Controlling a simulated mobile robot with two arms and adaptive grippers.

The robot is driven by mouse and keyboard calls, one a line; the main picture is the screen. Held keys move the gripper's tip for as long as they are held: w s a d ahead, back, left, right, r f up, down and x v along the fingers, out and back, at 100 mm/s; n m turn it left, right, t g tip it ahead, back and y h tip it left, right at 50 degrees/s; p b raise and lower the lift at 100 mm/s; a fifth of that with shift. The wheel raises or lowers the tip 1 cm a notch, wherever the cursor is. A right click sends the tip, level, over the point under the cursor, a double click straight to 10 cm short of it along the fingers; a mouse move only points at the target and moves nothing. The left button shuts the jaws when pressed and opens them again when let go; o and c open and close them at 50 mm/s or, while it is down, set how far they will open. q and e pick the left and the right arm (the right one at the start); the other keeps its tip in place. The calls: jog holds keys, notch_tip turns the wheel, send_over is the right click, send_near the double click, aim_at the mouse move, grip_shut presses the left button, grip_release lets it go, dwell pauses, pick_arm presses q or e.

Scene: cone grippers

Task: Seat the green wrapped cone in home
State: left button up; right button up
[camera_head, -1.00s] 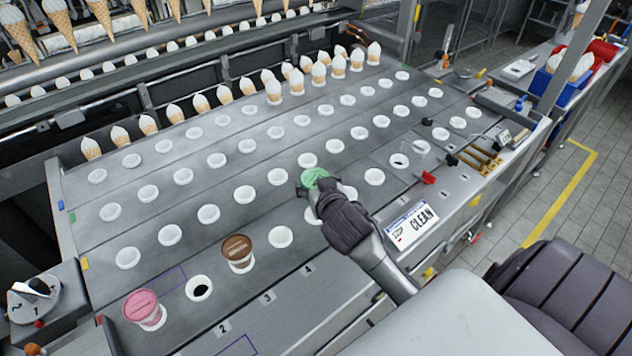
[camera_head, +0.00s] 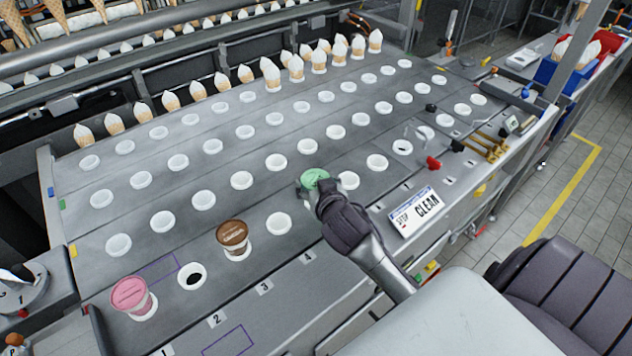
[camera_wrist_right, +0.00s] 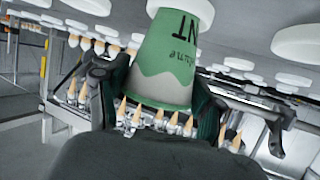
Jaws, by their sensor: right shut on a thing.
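The green wrapped cone (camera_head: 315,177) is in my right gripper (camera_head: 318,190), over the front part of the deck among white ring holders. In the head view its green top shows, and the gripper and forearm hide its lower part. In the right wrist view the cone (camera_wrist_right: 172,60) fills the middle, with dark lettering, between the two dark fingers of the right gripper (camera_wrist_right: 155,105). One end lies close to a white ring (camera_wrist_right: 182,8); I cannot tell whether it sits in it. Which place is home I cannot tell. My left gripper is not in view.
A brown-topped cone (camera_head: 233,237) and a pink-topped cone (camera_head: 131,296) stand in front-row holders, with an empty ring (camera_head: 191,276) between them. Rows of white rings cover the deck. A "CLEAN" sign (camera_head: 414,211) lies right of my arm. Cream-topped cones (camera_head: 270,75) line the back.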

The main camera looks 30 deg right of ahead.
jog(key=o, duration=0.9)
jog(key=v, duration=1.2)
jog(key=shift+r, duration=0.15)
